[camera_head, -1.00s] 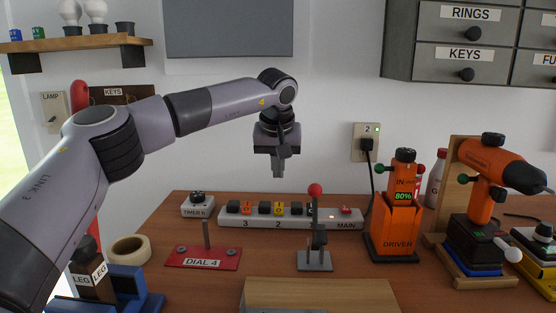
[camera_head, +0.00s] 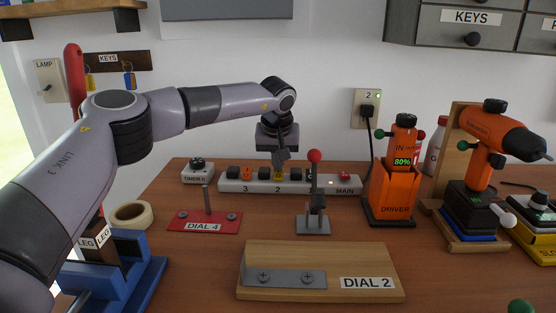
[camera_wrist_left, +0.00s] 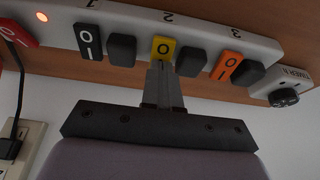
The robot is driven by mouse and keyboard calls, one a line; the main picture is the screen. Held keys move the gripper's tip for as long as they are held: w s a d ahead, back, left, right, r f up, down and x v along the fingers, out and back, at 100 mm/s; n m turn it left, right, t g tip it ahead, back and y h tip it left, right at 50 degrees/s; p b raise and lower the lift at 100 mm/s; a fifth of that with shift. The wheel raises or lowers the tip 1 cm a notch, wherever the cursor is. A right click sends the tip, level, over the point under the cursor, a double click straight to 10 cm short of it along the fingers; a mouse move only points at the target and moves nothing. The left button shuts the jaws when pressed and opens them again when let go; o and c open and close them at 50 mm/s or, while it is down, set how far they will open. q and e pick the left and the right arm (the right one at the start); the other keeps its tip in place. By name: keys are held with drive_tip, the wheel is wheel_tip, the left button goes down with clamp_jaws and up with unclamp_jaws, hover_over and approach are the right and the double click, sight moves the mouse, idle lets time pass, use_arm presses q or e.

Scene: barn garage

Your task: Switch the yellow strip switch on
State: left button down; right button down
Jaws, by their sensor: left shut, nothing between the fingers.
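The white power strip (camera_head: 229,185) lies along the back of the workbench. Its yellow switch (camera_wrist_left: 163,49) sits beside the number 2, with the O mark showing in the left wrist view. In the head view the yellow switch (camera_head: 278,174) is partly hidden by my gripper. My left gripper (camera_head: 281,160) is shut and empty, pointing down at the strip. In the left wrist view its fingertips (camera_wrist_left: 160,68) are right at the edge of the yellow switch; I cannot tell whether they touch it. My right gripper is not in view.
An orange switch (camera_wrist_left: 227,66) and a black switch (camera_wrist_left: 88,41) flank the yellow one, with black plugs between. A red-topped lever (camera_head: 314,157) stands in front of the strip. The orange driver (camera_head: 393,190) stands right. The DIAL 4 plate (camera_head: 181,222) lies front left.

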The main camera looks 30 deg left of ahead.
use_arm(q)
drive_tip(key=shift+w+p, duration=0.1)
drive_tip(key=shift+p, duration=0.8)
drive_tip(key=shift+f+b, duration=0.35)
drive_tip(key=shift+s+d+f, duration=0.15)
drive_tip(key=shift+s+d, duration=0.25)
drive_tip(key=shift+s, duration=0.4)
drive_tip(key=v, duration=0.7)
drive_tip(key=shift+r, duration=0.35)
drive_tip(key=shift+w+r, duration=0.1)
drive_tip(key=shift+w, duration=0.1)
wheel_tip(320, 180, up, 7)
drive_tip(key=w+g+h+p, duration=0.1)
drive_tip(key=p, duration=0.2)
drive_tip(key=shift+a+r+g, duration=0.15)
drive_tip(key=shift+a+g, duration=0.2)
drive_tip(key=shift+g, duration=0.05)
drive_tip(key=shift+w, duration=0.1)
